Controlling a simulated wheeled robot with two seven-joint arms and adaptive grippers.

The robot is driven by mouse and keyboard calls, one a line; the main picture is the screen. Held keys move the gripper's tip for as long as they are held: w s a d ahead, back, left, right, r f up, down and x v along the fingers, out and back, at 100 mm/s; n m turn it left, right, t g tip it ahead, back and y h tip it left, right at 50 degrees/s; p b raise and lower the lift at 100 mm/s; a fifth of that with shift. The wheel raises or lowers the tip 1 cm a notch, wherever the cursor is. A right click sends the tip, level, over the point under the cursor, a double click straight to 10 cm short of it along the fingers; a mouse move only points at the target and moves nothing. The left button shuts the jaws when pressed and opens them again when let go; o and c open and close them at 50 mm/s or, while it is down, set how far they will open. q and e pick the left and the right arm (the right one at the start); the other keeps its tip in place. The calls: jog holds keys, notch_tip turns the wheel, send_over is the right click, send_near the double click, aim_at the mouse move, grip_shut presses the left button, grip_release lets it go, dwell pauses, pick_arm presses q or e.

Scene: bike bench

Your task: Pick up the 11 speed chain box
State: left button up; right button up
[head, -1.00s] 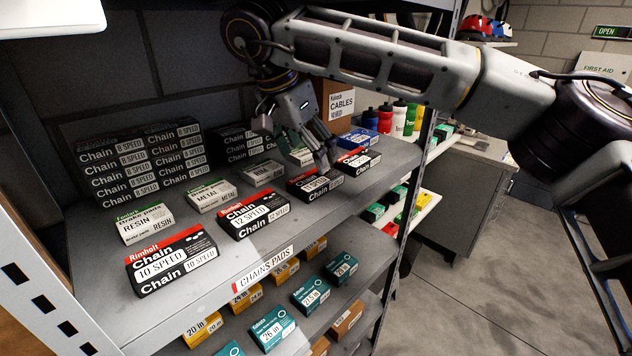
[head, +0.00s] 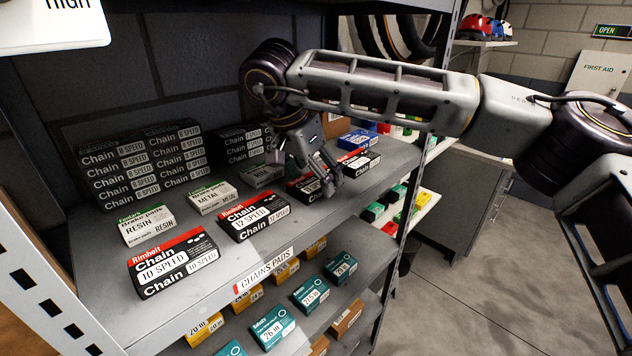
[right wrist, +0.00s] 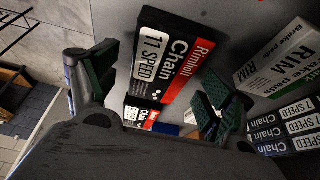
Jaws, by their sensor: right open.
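The 11 speed chain box (right wrist: 172,62) is black with a red band and lies flat on the shelf, its label reading Chain 11 SPEED in the right wrist view. In the head view it is the box (head: 305,188) partly hidden behind my right gripper (head: 329,184). In the right wrist view my right gripper (right wrist: 155,95) is open, with one finger on each side of the box's near part. I cannot tell whether the fingers touch it. My left gripper does not show.
On the same shelf (head: 95,225) are the 10 speed box (head: 172,262), the 12 speed box (head: 253,216), another chain box (head: 359,162) and brake pad boxes (head: 146,224). Stacked 8 speed boxes (head: 120,165) stand behind. Teal and orange boxes fill the lower shelf.

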aim_at(314, 180)
jog(key=shift+d+f, duration=0.1)
jog(key=shift+f, duration=0.2)
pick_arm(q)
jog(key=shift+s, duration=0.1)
pick_arm(e)
jog(key=c, duration=1.3)
jog(key=shift+w+r, duration=0.1)
jog(key=shift+r, duration=0.05)
jog(key=shift+r+b, duration=0.4)
jog(key=shift+r, duration=1.3)
jog(key=shift+s+d+f, duration=0.1)
jog(key=shift+s+d, duration=0.45)
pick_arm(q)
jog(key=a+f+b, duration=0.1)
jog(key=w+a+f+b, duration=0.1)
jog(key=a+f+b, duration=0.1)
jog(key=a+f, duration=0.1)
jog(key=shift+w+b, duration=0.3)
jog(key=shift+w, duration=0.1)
pick_arm(e)
jog(key=s+d, duration=1.1)
jog(key=shift+s+d, duration=0.3)
jog(key=shift+s, duration=0.05)
